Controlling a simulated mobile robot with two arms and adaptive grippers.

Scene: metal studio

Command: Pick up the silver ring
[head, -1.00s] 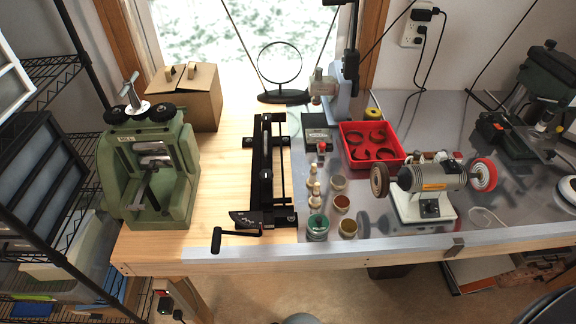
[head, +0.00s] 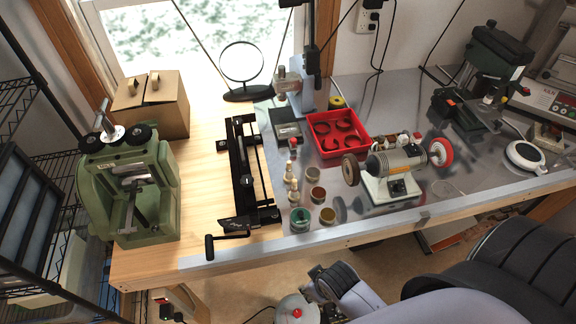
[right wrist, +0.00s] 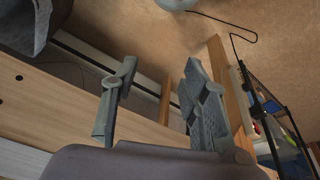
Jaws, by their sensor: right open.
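I cannot make out the silver ring for sure. A thin, pale loop (head: 445,187) lies on the metal sheet in the head view, just below the red wheel of the polishing motor; it is too small and faint to identify. My right gripper (right wrist: 160,65) shows in the right wrist view with its two fingers wide apart and nothing between them. It is over the floor beside the bench's wooden edge, away from the loop. In the head view my right arm reaches in from the bottom right, in front of the bench. My left gripper is out of view.
The polishing motor (head: 397,165) stands between the red tray (head: 330,155) of dark curved pieces and a white round dish (head: 525,155). Several small jars (head: 300,219) sit near the front edge. A green press (head: 125,190) stands at left. The front metal strip is mostly clear.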

